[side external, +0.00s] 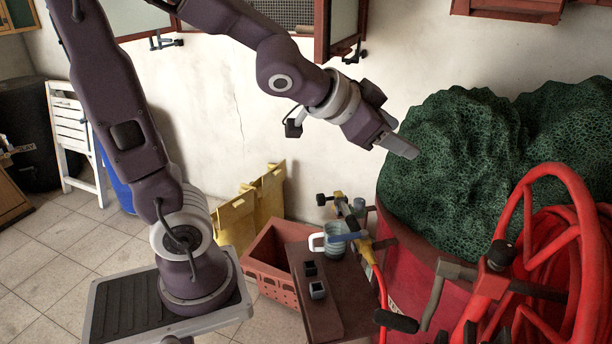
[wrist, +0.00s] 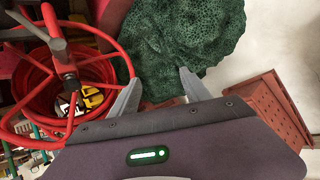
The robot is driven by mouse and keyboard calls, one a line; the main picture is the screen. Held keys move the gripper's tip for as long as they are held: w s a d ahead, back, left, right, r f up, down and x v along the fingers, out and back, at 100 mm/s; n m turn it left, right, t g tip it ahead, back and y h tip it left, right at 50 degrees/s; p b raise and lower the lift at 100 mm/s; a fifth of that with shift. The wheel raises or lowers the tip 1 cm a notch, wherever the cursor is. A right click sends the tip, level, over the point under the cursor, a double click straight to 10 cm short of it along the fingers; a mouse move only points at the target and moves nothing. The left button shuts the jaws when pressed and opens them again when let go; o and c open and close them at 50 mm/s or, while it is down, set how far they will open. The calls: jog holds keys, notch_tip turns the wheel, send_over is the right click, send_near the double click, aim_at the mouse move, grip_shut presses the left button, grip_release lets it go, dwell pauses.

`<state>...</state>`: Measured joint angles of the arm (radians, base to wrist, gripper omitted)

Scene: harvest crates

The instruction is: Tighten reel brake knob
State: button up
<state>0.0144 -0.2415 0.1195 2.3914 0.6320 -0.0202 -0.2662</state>
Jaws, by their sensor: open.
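A red hose reel (side external: 531,258) stands at the right of the side external view, with red hose wound inside its spoked wheel. A dark round knob (side external: 501,255) sits by the reel's near side; I cannot tell for sure that it is the brake knob. In the wrist view the reel (wrist: 20,133) fills the left side, with a dark knob-like part (wrist: 70,82) on it. My gripper (side external: 402,146) is open and empty, high up and left of the reel, apart from it. In the wrist view its two fingers (wrist: 159,79) spread with nothing between them.
Green netting (side external: 465,150) bulges from a red tub (side external: 405,252) just beyond my gripper. A small brown table (side external: 345,300) holds a mug (side external: 335,240) and small dark blocks. A red crate (side external: 268,262) and yellow containers (side external: 262,200) stand behind. Open air surrounds my gripper above the table.

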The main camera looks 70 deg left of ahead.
jog(key=s+d+f+n+g, duration=0.1)
jog(key=s+g, duration=0.1)
jog(key=s, duration=0.6)
jog(key=s+d+f+n+g, duration=0.1)
jog(key=s+n+g, duration=0.1)
jog(key=s, duration=0.7)
jog(key=shift+d+f+g, duration=0.3)
jog(key=shift+f+g, duration=0.1)
jog(key=shift+g, duration=0.1)
